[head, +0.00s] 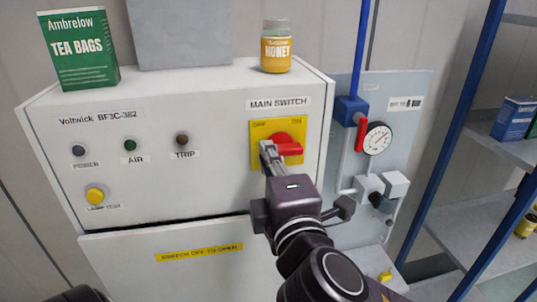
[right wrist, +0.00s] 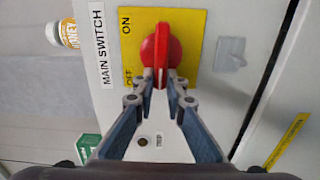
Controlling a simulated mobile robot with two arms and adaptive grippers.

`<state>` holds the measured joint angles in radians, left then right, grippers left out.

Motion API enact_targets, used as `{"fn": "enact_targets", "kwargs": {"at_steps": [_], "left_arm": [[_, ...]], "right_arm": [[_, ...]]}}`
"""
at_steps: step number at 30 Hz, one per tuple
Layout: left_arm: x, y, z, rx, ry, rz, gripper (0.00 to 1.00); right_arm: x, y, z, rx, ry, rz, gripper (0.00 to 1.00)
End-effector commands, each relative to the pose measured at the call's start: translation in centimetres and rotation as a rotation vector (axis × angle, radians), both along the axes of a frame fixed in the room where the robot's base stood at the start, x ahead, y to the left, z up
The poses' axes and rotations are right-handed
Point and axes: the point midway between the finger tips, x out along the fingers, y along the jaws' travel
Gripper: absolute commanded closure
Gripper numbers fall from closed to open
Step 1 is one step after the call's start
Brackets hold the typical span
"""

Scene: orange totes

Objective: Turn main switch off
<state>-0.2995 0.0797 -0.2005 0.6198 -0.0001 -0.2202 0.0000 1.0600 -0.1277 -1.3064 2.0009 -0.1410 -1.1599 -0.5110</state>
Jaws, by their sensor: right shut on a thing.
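The main switch is a red rotary knob (head: 290,148) on a yellow plate (head: 258,130) at the right of the white cabinet's front. OFF is at the plate's left, ON at its right. The knob's grip bar lies about horizontal across the panel. In the right wrist view the red knob (right wrist: 161,50) runs upright in the picture, in line with the ON and OFF sides. My right gripper (head: 269,151) is shut on the knob's bar, with one fingertip on each side in the right wrist view (right wrist: 162,80). My left gripper is not visible.
A tea box (head: 80,55) and honey jar (head: 276,48) stand on the cabinet top (head: 185,80). Lamps and a yellow button (head: 95,194) are at the panel's left. A gauge (head: 377,138), red-handled valve (head: 361,133) and blue-framed shelf (head: 465,150) stand to the right.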

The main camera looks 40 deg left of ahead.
Motion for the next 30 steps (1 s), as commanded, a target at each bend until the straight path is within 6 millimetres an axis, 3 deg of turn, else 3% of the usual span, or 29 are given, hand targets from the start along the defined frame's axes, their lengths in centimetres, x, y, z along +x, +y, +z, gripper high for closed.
{"fn": "enact_targets", "kwargs": {"at_steps": [17,18,22,30], "left_arm": [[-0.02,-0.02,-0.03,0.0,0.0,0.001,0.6],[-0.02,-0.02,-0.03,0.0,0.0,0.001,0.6],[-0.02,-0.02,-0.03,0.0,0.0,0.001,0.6],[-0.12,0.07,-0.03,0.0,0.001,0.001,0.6]], "right_arm": [[-0.03,0.02,-0.34,-0.028,-0.025,0.001,1.0],[-0.04,0.03,-0.34,-0.028,-0.025,0.001,0.87],[-0.02,0.02,-0.31,-0.026,-0.025,0.0,0.73],[-0.02,0.01,-0.19,-0.024,-0.025,0.0,0.71]]}}
